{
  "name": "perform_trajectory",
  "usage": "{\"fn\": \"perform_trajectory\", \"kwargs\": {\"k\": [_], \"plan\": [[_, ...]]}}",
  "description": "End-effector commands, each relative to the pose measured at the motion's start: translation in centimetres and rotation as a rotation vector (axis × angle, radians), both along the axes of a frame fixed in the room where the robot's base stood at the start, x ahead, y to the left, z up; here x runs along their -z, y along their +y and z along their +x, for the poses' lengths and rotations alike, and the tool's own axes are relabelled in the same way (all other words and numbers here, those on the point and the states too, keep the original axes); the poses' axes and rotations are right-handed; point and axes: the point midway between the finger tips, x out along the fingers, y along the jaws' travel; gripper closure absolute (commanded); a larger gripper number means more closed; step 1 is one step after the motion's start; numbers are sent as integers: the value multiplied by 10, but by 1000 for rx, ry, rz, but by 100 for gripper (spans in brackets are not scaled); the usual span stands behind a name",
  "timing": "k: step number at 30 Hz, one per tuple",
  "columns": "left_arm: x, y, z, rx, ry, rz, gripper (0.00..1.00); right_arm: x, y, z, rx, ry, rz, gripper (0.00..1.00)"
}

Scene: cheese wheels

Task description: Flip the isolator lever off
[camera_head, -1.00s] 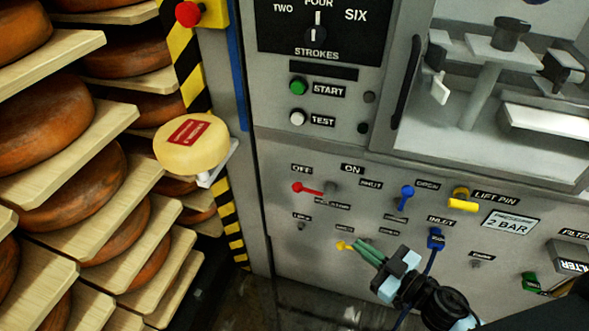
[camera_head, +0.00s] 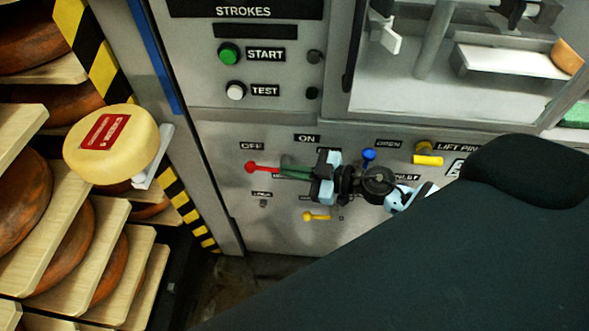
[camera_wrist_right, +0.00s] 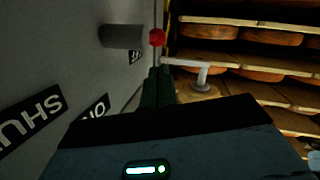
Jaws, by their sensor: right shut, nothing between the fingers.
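The isolator lever is a red lever with a round knob (camera_head: 250,168) on the grey panel. It lies level, its knob pointing left under the OFF label (camera_head: 252,146). The ON label (camera_head: 307,138) is to its right. The lever's pivot end is hidden behind my right gripper (camera_head: 284,172), whose green fingers are shut and empty, overlapping the lever's right part. In the right wrist view the red knob (camera_wrist_right: 157,37) shows just beyond the dark fingertips (camera_wrist_right: 158,72), beside a grey cylinder (camera_wrist_right: 120,36). I cannot tell whether they touch. My left gripper is out of view.
A yellow lever (camera_head: 316,216) sits below and a blue lever (camera_head: 369,154) to the right. The green START button (camera_head: 229,54) is above. Cheese shelves (camera_head: 60,245) and a pale cheese with a red label (camera_head: 112,144) stand left of the panel.

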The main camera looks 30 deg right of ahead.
Motion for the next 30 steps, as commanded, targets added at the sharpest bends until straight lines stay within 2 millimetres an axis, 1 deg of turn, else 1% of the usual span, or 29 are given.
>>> {"fn": "perform_trajectory", "kwargs": {"k": [1, 6, 12, 17, 26, 30], "plan": [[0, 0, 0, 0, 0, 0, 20, 0, 7, 8, 0, -2, 4, 100], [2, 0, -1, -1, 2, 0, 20, 5, 26, 28, 0, -1, 4, 100], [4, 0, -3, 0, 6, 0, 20, 10, 42, 45, 1, 0, 2, 100], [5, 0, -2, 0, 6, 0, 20, 11, 47, 50, 0, 0, 0, 100], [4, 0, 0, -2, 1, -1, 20, 11, 47, 50, 0, 0, 0, 100], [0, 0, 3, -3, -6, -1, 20, 13, 49, 52, 0, 1, 2, 100]]}}
